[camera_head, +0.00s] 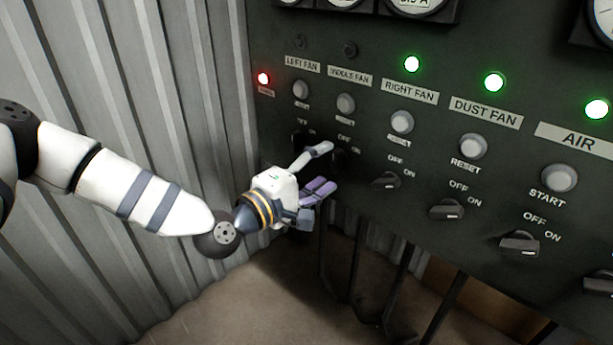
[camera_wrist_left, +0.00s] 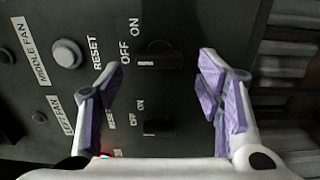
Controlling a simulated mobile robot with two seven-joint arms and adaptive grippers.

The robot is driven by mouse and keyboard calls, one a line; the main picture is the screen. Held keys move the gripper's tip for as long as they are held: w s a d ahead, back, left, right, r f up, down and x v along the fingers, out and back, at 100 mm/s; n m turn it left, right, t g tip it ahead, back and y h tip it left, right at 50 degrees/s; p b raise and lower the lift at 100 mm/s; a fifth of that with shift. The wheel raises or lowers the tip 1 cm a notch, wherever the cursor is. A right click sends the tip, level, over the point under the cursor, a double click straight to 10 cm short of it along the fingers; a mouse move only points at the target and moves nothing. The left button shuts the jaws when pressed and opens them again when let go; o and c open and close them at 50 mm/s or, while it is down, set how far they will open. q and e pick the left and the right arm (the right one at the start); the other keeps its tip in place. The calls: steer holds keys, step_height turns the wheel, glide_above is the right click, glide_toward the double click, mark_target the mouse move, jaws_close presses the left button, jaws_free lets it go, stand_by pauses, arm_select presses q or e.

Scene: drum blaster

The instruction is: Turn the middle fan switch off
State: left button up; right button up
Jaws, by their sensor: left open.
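The middle fan switch (camera_head: 340,158) is a dark knob on the green control panel, low under the MIDDLE FAN label (camera_head: 350,76). My left gripper partly hides it in the head view. In the left wrist view the middle fan switch (camera_wrist_left: 158,60) shows ahead, between the fingertip lines, below the OFF and ON lettering. Its exact setting is hard to tell. My left gripper (camera_head: 325,170) is open and empty, close to the panel; its purple pads (camera_wrist_left: 162,76) stand apart either side of the switch. Contact cannot be told. My right gripper is not in view.
The left fan switch (camera_wrist_left: 158,127) sits beside the middle one, nearer the gripper's palm. The right fan switch (camera_head: 386,181) and dust fan switch (camera_head: 447,209) are to the right. The middle fan lamp (camera_head: 349,49) is dark; the right fan lamp (camera_head: 412,64) glows green. A corrugated wall (camera_head: 160,90) stands left.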

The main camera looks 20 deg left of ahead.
arm_select(q)
steer(key=v, duration=0.9)
steer(key=shift+s, duration=0.15)
steer(key=shift+r, duration=0.1)
steer(key=s+d+f+m+g+p, duration=0.2)
steer(key=s+d+f+m+g, duration=0.15)
steer(key=s+f+g, duration=0.4)
steer(key=s+d+f+m+g+p, duration=0.1)
steer(key=s+d+f+m+g, duration=0.3)
steer(key=s+f, duration=0.65)
steer(key=s+a+f+m+g+y, duration=0.1)
steer(key=s+a+m+g+y, duration=0.1)
steer(key=s, duration=0.6)
steer(key=s+a+f+m+g+y+p, duration=0.1)
steer(key=s+a+f+m+g+y, duration=0.1)
steer(key=s, duration=0.5)
steer(key=s+a+f+m+g+y+p, duration=0.1)
steer(key=s+a+g, duration=0.3)
steer(key=s, duration=0.4)
steer(key=shift+s+a+f+m+y, duration=0.3)
steer(key=shift+m+y, duration=0.3)
steer(key=shift+m, duration=0.05)
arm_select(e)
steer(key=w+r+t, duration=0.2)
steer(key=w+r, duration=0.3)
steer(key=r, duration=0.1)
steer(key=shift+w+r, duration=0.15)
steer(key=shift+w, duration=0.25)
